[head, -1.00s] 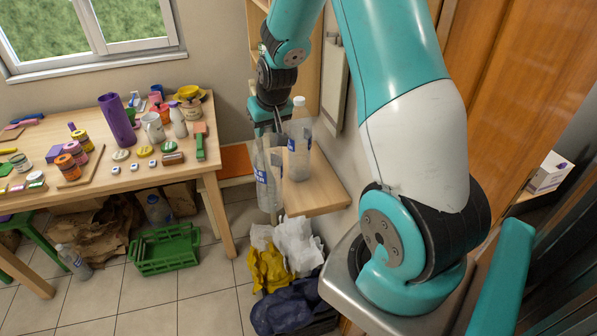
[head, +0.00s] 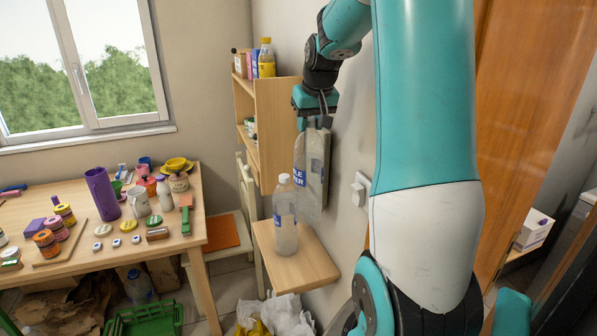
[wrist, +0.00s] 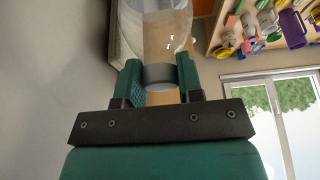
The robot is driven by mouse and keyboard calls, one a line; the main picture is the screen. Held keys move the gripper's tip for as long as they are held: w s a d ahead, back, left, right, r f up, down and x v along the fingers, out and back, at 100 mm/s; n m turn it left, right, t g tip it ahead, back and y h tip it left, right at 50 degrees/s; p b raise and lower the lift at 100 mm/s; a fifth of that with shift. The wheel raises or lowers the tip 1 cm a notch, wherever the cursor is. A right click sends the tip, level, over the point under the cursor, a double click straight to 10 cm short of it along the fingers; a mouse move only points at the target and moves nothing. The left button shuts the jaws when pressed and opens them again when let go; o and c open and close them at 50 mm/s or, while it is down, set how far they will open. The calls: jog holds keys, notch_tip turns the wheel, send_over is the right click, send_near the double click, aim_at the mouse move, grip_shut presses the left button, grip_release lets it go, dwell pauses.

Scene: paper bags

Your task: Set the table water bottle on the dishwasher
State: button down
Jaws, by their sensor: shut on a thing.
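My gripper (head: 318,118) is shut on a clear plastic water bottle (head: 303,172) near its cap end. The bottle hangs upright below the fingers, with blue label lettering partly readable as "LE" and "TER". In the wrist view the fingers (wrist: 160,78) close on both sides of its grey cap, and the clear body (wrist: 165,35) extends beyond them. A second clear bottle (head: 286,225) with a white cap and blue label stands on a small wooden wall shelf (head: 310,268), just left of and below the held one. I cannot make out a dishwasher.
A wooden shelf unit (head: 275,125) with a yellow-capped bottle (head: 266,58) stands behind my gripper. A cluttered wooden table (head: 75,250) is at the left. A white wall box (head: 358,190) is close on the right. A green crate (head: 150,320) and bags (head: 280,315) lie on the floor.

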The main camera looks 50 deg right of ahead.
aim_at(309, 192)
notch_tip(309, 192, down, 20)
jog(key=p, duration=0.4)
jog(key=shift+r+p, duration=0.1)
jog(key=shift+p, duration=0.25)
jog(key=c, duration=0.8)
grip_release()
jog(key=shift+f, duration=0.2)
jog(key=shift+o, duration=0.2)
